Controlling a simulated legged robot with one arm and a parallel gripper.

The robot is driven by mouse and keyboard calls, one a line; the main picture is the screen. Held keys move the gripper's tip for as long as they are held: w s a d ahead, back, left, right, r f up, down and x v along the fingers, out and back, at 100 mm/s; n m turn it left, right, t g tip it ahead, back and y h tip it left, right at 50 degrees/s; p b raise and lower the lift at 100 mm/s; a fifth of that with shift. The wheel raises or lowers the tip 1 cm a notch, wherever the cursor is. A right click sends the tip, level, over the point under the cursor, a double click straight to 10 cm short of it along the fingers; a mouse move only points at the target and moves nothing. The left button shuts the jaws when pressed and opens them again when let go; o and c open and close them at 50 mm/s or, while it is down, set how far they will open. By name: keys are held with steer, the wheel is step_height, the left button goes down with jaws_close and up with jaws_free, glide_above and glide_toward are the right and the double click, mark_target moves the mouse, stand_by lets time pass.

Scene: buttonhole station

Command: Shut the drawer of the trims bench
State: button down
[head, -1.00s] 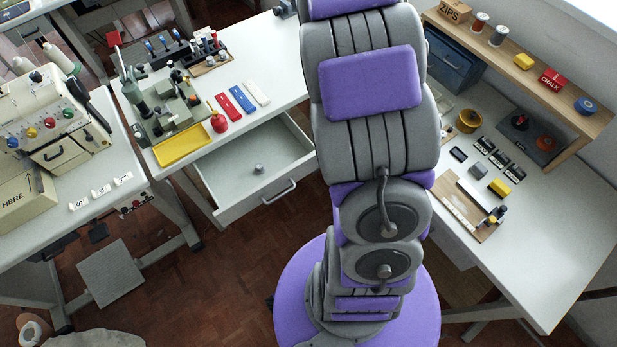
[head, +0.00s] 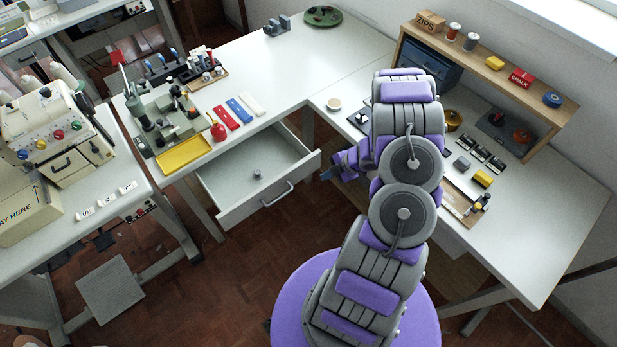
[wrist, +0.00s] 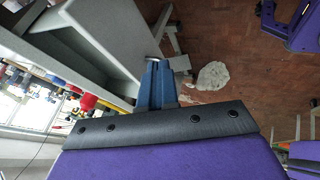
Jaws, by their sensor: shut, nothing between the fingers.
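The white drawer (head: 300,180) of the trims bench (head: 240,138) stands pulled out in the head view, with a grey handle (head: 277,194) on its front. A small grey knob-like piece (head: 257,174) lies inside it. My gripper (head: 326,174) is just right of the drawer front's right end, its blue fingers pointing left. In the wrist view the shut blue fingers (wrist: 154,82) are empty, and the drawer's pale panel (wrist: 112,38) fills the upper left. A pale bar near the fingertips may be the handle; I cannot tell whether they touch it.
A yellow tray (head: 184,154) and red, blue and white strips (head: 239,110) lie on the bench top. Another white table (head: 530,220) with a wooden shelf (head: 480,75) stands at the right. The brown floor (head: 250,255) before the drawer is clear.

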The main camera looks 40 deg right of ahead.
steer(key=b, duration=0.2)
glide_toward(297, 179)
steer(key=s+x, duration=0.1)
steer(key=x, duration=0.4)
steer(key=shift+w+f, duration=0.15)
steer(key=shift+w, duration=0.25)
steer(key=shift+w, duration=0.1)
